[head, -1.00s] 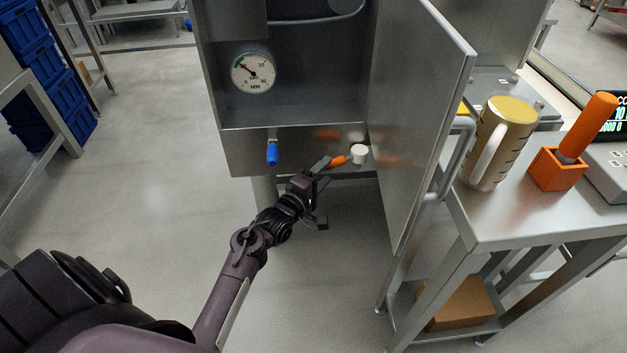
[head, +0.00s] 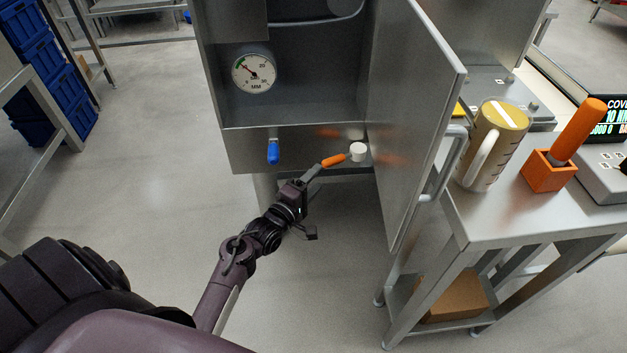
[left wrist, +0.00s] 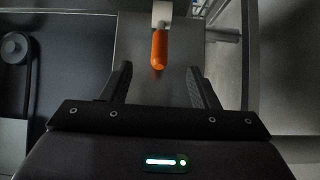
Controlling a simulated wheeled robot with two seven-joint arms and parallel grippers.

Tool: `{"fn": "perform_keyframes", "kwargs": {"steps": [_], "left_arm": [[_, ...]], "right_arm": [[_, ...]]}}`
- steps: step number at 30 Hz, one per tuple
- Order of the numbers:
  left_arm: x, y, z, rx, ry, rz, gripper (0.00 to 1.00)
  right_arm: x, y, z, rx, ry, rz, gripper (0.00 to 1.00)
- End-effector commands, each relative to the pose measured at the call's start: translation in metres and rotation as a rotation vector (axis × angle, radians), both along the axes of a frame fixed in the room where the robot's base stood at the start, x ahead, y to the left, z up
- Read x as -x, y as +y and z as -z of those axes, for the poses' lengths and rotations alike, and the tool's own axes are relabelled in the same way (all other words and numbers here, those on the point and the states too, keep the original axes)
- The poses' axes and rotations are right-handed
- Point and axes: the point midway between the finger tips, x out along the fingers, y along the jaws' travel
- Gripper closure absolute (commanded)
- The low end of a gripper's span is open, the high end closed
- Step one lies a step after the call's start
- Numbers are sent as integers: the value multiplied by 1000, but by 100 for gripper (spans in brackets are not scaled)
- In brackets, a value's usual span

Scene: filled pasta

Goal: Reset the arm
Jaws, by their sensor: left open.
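My left gripper (head: 314,201) is open and empty, in front of the lower panel of a steel machine. It also shows in the left wrist view (left wrist: 159,85), with its two dark fingers spread apart. An orange lever handle (head: 333,160) on a white hub sits on that panel. In the head view one finger's tip appears close to the handle's lower end; I cannot tell if they touch. In the left wrist view the orange handle (left wrist: 159,48) lies ahead, in line with the gap between the fingers. My right gripper is not in view.
The steel door (head: 415,120) stands open to the right of the gripper. A blue handle (head: 273,152) and a gauge (head: 254,73) are at the left. A steel table (head: 490,210) at right holds a jug (head: 492,145) and an orange holder (head: 548,171). Floor left is clear.

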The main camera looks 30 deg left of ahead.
Motion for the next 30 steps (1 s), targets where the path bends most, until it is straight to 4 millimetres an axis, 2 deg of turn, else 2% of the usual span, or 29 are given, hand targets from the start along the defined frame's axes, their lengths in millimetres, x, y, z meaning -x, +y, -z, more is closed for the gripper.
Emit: {"fn": "perform_keyframes", "kwargs": {"steps": [7,10,11,13,16,18,20,21,23,24,26,27,30], "left_arm": [[0,0,0,-1,2,1,45],[2,-5,13,-32,36,5,45],[4,-8,21,-54,57,8,45],[13,-16,49,-131,132,22,45],[38,-35,106,-300,279,74,45],[66,-48,151,-438,392,137,45],[96,-58,186,-558,482,204,45],[118,-64,207,-635,538,257,45],[153,-71,236,-752,616,343,45],[178,-74,254,-828,665,407,45],[219,-78,277,-937,732,511,45],[247,-79,290,-1008,773,586,45],[315,-77,315,-1171,853,779,45]], "right_arm": [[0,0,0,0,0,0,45],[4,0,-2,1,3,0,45],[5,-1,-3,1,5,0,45],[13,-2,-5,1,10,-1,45],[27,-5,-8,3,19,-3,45],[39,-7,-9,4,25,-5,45],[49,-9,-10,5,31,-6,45],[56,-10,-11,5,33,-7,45],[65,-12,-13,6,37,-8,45],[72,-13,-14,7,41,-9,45],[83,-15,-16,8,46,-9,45],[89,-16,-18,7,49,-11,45],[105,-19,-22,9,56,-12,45]]}}
